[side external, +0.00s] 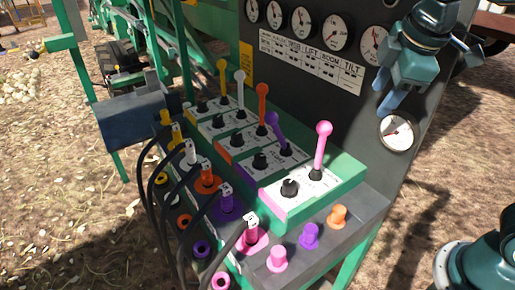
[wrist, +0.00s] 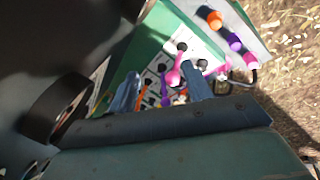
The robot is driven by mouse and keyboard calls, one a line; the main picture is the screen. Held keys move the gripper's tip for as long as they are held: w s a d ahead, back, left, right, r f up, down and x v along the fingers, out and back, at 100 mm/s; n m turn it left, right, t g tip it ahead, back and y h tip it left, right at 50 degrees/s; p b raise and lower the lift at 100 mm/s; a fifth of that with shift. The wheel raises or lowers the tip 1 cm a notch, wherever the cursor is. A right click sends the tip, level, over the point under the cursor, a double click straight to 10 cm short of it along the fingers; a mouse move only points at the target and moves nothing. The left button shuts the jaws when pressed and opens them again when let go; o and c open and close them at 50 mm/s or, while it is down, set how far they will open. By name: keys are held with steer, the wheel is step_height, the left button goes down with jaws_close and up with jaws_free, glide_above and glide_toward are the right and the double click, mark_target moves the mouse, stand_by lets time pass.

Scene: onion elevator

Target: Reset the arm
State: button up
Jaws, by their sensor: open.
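My gripper (side external: 392,97) hangs at the upper right of the side external view, in front of the dark gauge panel (side external: 300,70). It is above and to the right of the pink lever (side external: 323,145), apart from it. In the wrist view the two blue fingers of my gripper (wrist: 161,88) are spread, with nothing held between them. The pink lever (wrist: 175,75) shows beyond the gap between the fingers. The control box (side external: 345,172) also carries yellow (side external: 222,72), white (side external: 240,85), orange (side external: 262,100) and purple (side external: 275,130) levers, all standing up.
Round gauges (side external: 337,32) line the panel, with a lower gauge (side external: 398,132) just below my gripper. Black cables (side external: 168,205) plug into coloured sockets at the box's front left. Orange (side external: 337,215) and purple (side external: 311,235) knobs sit at its right. Open dirt ground (side external: 440,180) lies to the right.

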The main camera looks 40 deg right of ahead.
steer(key=s+d+f+m+t, duration=0.1)
steer(key=s+m, duration=0.3)
steer(key=s, duration=0.2)
steer(key=s+d+f+m+y, duration=0.1)
steer(key=s+f+m, duration=0.1)
steer(key=s+m, duration=0.3)
steer(key=shift+s+d+f+m+t, duration=0.3)
steer(key=shift+s+d+t, duration=0.1)
steer(key=shift+s, duration=0.15)
